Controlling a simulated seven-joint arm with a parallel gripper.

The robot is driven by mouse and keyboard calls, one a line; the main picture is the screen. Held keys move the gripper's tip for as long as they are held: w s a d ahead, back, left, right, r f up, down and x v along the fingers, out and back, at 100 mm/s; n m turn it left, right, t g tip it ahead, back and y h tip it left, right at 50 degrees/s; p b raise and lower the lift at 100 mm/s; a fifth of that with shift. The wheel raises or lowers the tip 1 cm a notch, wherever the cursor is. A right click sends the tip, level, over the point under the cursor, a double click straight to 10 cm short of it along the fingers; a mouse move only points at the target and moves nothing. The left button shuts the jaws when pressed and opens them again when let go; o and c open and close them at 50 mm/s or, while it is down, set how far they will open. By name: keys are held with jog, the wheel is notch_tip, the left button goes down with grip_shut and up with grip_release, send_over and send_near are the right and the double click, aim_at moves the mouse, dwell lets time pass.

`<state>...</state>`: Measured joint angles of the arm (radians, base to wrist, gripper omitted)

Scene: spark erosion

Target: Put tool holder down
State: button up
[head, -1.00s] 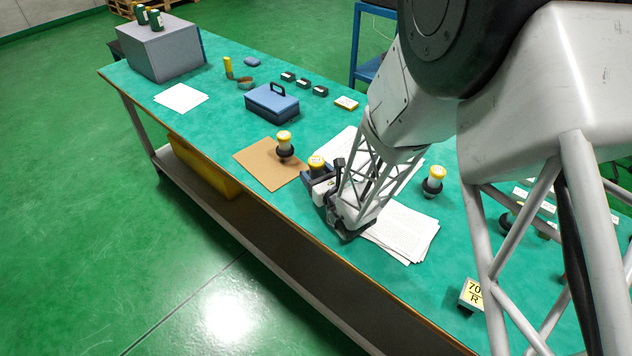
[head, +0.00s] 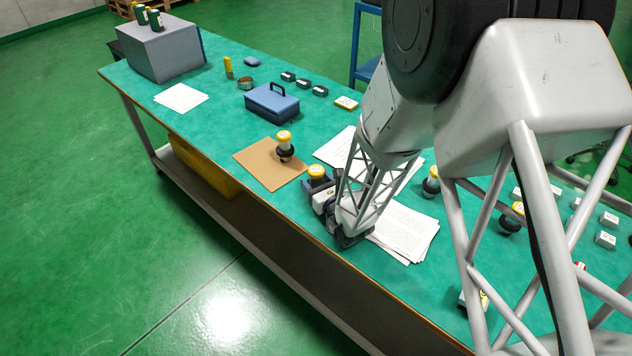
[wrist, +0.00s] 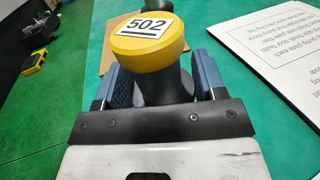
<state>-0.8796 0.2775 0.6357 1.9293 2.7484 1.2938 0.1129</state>
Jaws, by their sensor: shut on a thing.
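My gripper (head: 318,188) is shut on a tool holder with a yellow top (head: 318,172) and a dark body. In the wrist view, this tool holder (wrist: 148,35) is labelled 502 and sits between the blue finger pads (wrist: 163,80). It is over or on the green bench, beside the near right corner of a brown board (head: 258,168); its lower end is hidden, so I cannot tell whether it touches. A second yellow-topped tool holder (head: 285,145) stands upright on the board.
Paper sheets (head: 405,232) lie beside and behind my gripper. More tool holders (head: 431,185) (head: 511,217) stand to the right, partly behind my arm. A blue box (head: 271,102) is farther back. Green bench (head: 215,130) is bare left of the board.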

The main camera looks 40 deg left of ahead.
aim_at(320, 184)
jog(key=shift+f, duration=0.15)
jog(key=o, duration=1.2)
jog(key=shift+v, duration=0.9)
jog(key=shift+s+d+r, duration=0.15)
jog(key=shift+d+r, duration=0.4)
jog(key=shift+d, duration=0.05)
jog(key=shift+r, duration=3.1)
